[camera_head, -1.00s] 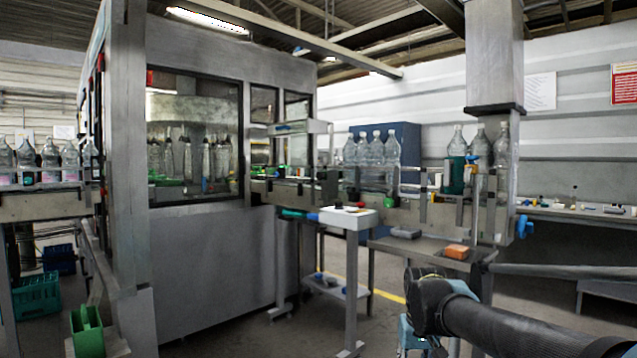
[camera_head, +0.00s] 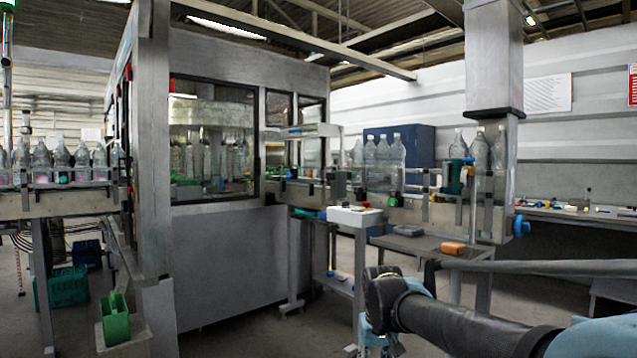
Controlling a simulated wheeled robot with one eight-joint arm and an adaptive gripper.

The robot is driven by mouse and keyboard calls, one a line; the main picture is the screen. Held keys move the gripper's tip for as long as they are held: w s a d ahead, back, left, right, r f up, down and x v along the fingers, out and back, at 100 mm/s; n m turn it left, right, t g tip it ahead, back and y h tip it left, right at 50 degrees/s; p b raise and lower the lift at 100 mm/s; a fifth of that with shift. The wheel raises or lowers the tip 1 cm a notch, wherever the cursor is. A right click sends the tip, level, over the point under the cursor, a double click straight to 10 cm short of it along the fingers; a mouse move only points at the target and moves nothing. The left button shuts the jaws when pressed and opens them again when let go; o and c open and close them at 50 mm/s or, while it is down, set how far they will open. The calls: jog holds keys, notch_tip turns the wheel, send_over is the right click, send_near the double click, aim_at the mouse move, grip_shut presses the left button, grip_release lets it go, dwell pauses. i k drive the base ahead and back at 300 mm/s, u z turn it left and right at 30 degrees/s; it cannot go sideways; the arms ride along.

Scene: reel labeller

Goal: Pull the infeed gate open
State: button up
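The labelling machine (camera_head: 232,265) stands left of centre, a grey cabinet with windows and bottles inside. A conveyor (camera_head: 345,192) with clear bottles (camera_head: 385,152) runs out from its right side. Another conveyor (camera_head: 60,203) with bottles enters at the left. I cannot tell which part is the infeed gate. My dark arm reaches in from the lower right. A light blue part of it hangs at the bottom edge, partly cut off. I cannot make out gripper fingers there, and nothing of the machine is touched by the arm.
A grey post (camera_head: 494,60) stands right of centre. A side table (camera_head: 432,245) holds an orange block (camera_head: 453,248). A white control box (camera_head: 354,216) stands before the conveyor. A green holder (camera_head: 115,318) and green crates (camera_head: 62,287) are at the lower left. Floor in front of the machine is clear.

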aim_at(329, 177)
jog(key=i, duration=1)
